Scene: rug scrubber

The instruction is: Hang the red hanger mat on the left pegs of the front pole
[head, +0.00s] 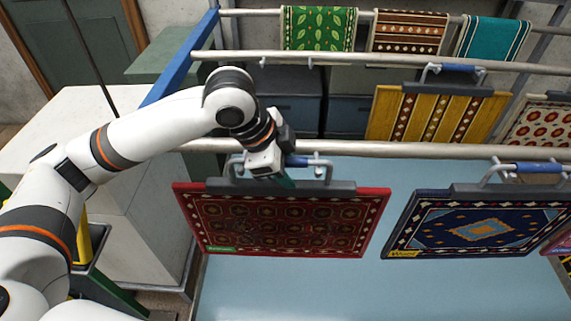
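The red hanger mat (285,225) has a patterned dark red face, a grey top bar and a blue handle (297,161) between pale hooks. It is at the left part of the front pole (400,150), just below it. Its hooks are close to the pole; whether they rest on pegs is too small to tell. My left gripper (280,178) is at the handle, over the middle of the grey bar. Its fingers are mostly hidden behind its own body, so their closing does not show. My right gripper is out of view.
A navy hanger mat (475,228) hangs on the front pole to the right. A yellow striped mat (435,116) hangs on the middle pole (370,62). Green, brown and teal rugs hang on the back pole. A blue post (180,58) and pale block (95,110) stand left.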

